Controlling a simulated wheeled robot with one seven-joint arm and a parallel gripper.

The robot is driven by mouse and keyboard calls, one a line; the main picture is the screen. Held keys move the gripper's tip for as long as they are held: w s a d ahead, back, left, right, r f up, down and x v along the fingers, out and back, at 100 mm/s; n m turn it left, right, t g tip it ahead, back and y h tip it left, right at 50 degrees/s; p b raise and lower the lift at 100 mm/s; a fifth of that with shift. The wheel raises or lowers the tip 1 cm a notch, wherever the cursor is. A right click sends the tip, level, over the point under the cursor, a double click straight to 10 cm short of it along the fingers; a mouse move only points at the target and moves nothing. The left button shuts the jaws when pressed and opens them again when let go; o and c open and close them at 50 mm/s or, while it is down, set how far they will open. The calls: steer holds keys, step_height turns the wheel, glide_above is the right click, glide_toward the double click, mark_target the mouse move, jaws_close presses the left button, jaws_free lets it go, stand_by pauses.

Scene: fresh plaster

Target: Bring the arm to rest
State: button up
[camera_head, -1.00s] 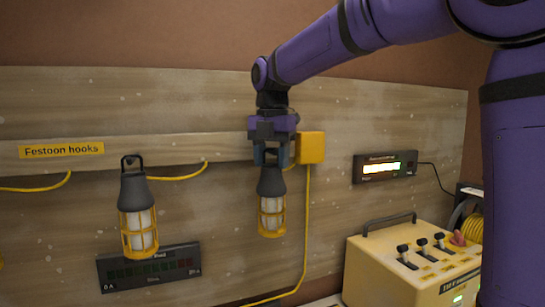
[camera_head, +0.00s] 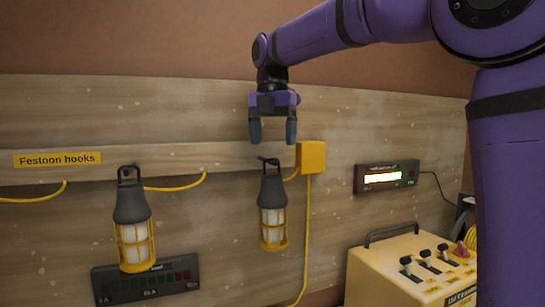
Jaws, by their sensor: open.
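My purple gripper (camera_head: 273,130) is open and empty, with its two dark fingers pointing down. It is just above a caged work lamp (camera_head: 271,212) with a dark top, a black loop handle and a yellow cage. The fingertips are apart from the lamp's loop. This lamp hangs at the plank just left of the yellow box. A second lamp of the same kind (camera_head: 133,225) hangs further left. How the loops sit on their hooks is too small to tell.
A plank (camera_head: 225,157) with a yellow "Festoon hooks" label (camera_head: 57,159) crosses the wooden wall. A yellow junction box (camera_head: 311,157) is right of my gripper. Dark panels (camera_head: 386,176) hang on the wall. A cream control box (camera_head: 410,270) with levers stands lower right. Wall above the plank is clear.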

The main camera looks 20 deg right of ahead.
steer(key=s+d+f+m+t, duration=0.1)
steer(key=s+d+f+m, duration=0.1)
steer(key=s+m, duration=0.55)
steer(key=s+d+f+m+t, duration=0.2)
steer(key=s+d+f+m, duration=0.1)
steer(key=s+m, duration=0.45)
steer(key=s+d+f+m+t, duration=0.1)
steer(key=s+f+m+t, duration=0.1)
steer(key=s+f+m, duration=0.9)
steer(key=shift+s+f+m, duration=0.4)
steer(key=shift+s+f, duration=0.1)
